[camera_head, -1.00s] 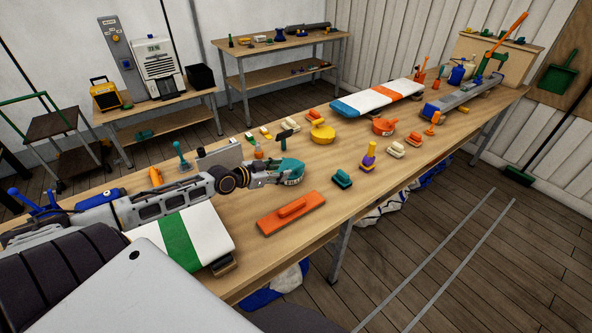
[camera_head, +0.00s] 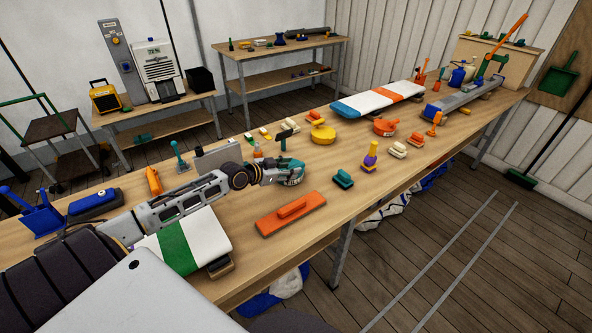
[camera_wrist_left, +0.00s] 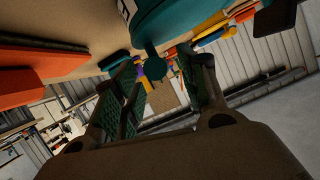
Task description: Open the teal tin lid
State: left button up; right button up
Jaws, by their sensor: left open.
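The teal tin (camera_head: 293,174) stands on the long workbench, near its middle, with a pale label on its side. My left gripper (camera_head: 268,175) is at the left side of the tin and partly covers it in the head view. In the left wrist view the teal tin (camera_wrist_left: 188,18) fills the top, with a rounded teal tab (camera_wrist_left: 149,62) sticking out toward the gripper. My left gripper's fingers (camera_wrist_left: 160,85) are apart, and the tab shows near the gap between their tips. I cannot tell if the tab touches a finger. My right gripper is not in view.
An orange float (camera_head: 290,214) lies in front of the tin. A dark-headed hammer-like tool (camera_head: 284,137) and a yellow tin (camera_head: 322,135) are behind it. A white board with a green stripe (camera_head: 184,243) lies under my left arm.

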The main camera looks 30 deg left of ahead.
aim_at(296, 165)
pick_arm(q)
jog(key=shift+b+x, duration=0.7)
jog(key=shift+x, duration=0.55)
jog(key=shift+w+d+f+b, duration=0.2)
jog(key=shift+w+f+b, duration=0.15)
jog(key=shift+w, duration=0.25)
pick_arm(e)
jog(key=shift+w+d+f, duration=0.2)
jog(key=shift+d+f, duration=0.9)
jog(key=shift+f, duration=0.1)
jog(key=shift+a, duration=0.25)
pick_arm(q)
jog(key=shift+c, duration=0.3)
jog(key=shift+r, duration=0.15)
grip_shut()
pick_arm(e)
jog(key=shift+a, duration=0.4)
